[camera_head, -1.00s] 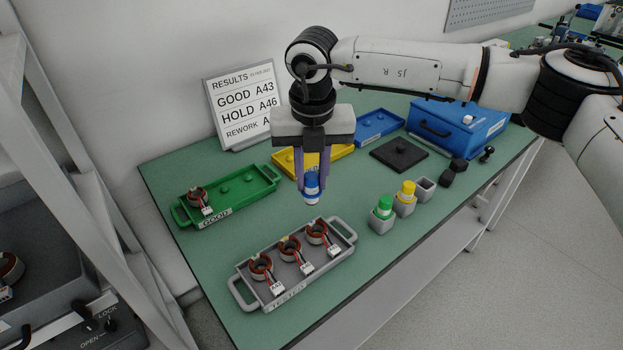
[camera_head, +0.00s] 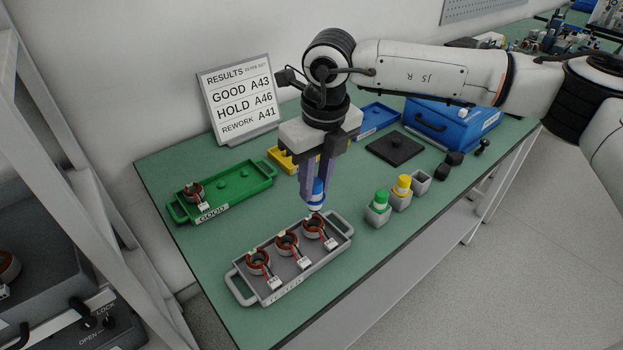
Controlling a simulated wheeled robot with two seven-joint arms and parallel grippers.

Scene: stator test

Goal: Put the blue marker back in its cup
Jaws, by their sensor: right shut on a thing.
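My right gripper (camera_head: 312,190) points down over the green table, shut on the blue marker (camera_head: 317,194). The marker is upright between the fingers, above the far right end of the grey tray, and seems clear of the table. Three small grey cups stand in a row to the right. The nearest holds a green-capped marker (camera_head: 380,199), the middle one a yellow-capped marker (camera_head: 403,184). The third cup (camera_head: 420,182) is empty. My left gripper is not in view.
A grey tray (camera_head: 239,290) with three stators lies in front. A green tray (camera_head: 252,184) with one stator is at left, and a yellow tray (camera_head: 283,161) is partly behind my gripper. A results sign (camera_head: 238,100), black plate (camera_head: 395,147) and blue case (camera_head: 455,123) stand farther back.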

